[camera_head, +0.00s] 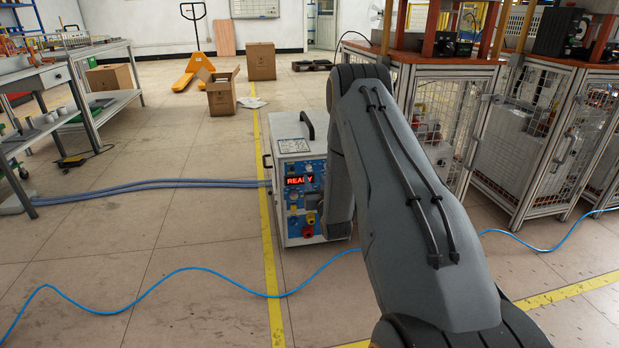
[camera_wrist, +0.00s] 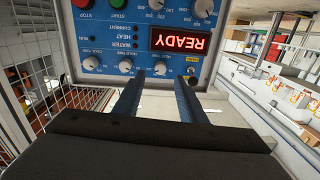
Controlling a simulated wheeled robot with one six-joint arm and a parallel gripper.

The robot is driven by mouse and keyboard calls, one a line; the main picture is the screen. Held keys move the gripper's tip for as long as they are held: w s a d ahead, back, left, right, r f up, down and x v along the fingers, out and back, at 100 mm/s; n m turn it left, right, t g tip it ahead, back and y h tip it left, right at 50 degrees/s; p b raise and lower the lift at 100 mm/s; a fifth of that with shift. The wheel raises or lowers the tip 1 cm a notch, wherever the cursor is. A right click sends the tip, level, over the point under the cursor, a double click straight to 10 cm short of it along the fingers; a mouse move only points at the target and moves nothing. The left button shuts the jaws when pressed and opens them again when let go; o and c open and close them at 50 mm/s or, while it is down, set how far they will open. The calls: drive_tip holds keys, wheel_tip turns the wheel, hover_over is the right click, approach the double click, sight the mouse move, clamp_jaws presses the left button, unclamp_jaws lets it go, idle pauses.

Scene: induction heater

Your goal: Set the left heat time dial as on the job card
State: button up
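The induction heater (camera_head: 291,160) is a white cabinet with a blue front panel and a red READY display (camera_head: 299,180). In the wrist view the panel (camera_wrist: 110,40) is upside down, with the display (camera_wrist: 181,40) at upper right. A row of white dials crosses its lower part: one at left (camera_wrist: 90,63), one in the middle (camera_wrist: 125,65) and one at right (camera_wrist: 160,68), seemingly the heat time dial. My gripper (camera_wrist: 157,82) is open, its fingers spread on either side of this right dial; contact is unclear. Dial settings are too small to read. No job card is clearly identifiable.
A small toggle switch (camera_wrist: 192,70) sits just right of the fingers. Wire-mesh cages (camera_head: 445,125) stand right of the heater. Blue hoses (camera_head: 150,184) and a thin blue cable (camera_head: 190,270) cross the floor. Open floor (camera_head: 130,235) lies to the left.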

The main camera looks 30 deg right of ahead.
sight(309, 170)
drive_tip(key=shift+b+x, duration=0.95)
drive_tip(key=shift+x, duration=2.2)
drive_tip(key=shift+a, duration=0.1)
clamp_jaws()
